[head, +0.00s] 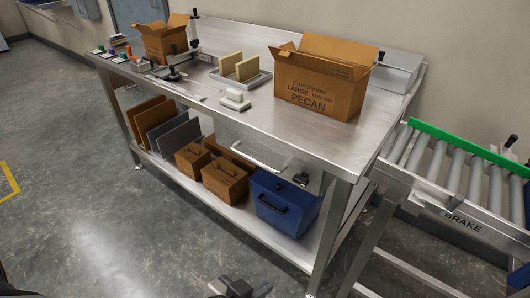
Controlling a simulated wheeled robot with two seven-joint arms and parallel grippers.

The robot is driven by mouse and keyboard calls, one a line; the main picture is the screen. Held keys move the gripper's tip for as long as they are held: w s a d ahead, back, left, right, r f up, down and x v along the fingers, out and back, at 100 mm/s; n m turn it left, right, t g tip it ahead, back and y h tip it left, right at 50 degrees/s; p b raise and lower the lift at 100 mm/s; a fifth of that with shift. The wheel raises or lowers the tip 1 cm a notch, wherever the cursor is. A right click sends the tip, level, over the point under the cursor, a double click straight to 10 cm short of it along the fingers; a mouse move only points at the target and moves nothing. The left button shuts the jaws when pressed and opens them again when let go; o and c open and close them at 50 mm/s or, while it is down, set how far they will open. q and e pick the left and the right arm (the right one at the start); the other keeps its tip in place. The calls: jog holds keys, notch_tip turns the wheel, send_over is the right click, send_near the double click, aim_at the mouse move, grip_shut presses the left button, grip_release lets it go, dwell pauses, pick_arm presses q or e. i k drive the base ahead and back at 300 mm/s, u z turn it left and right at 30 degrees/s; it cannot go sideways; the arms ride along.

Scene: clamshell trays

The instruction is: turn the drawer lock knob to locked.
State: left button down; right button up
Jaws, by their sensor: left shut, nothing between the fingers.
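The metal drawer (232,143) sits under the bench top, with a pale bar handle (258,157) on its front. A small black knob (300,179) shows to the right of the handle, just above the blue bin; it looks like the lock knob. It is too small to tell which way it is turned. My left gripper (228,285) is at the bottom edge, partly cut off, shut and empty. It is well apart from the drawer and the knob. My right gripper is not in view.
The blue bin (283,205) and several brown boxes (224,180) stand on the lower shelf. An open pecan carton (318,84) stands on the bench top (230,115). A roller conveyor (455,175) is at the right. The floor (120,235) at left is clear.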

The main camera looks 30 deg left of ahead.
aim_at(303, 180)
jog(key=k, duration=0.5)
jog(key=u, duration=2.45)
jog(key=i, duration=1.05)
jog(key=z, duration=1.8)
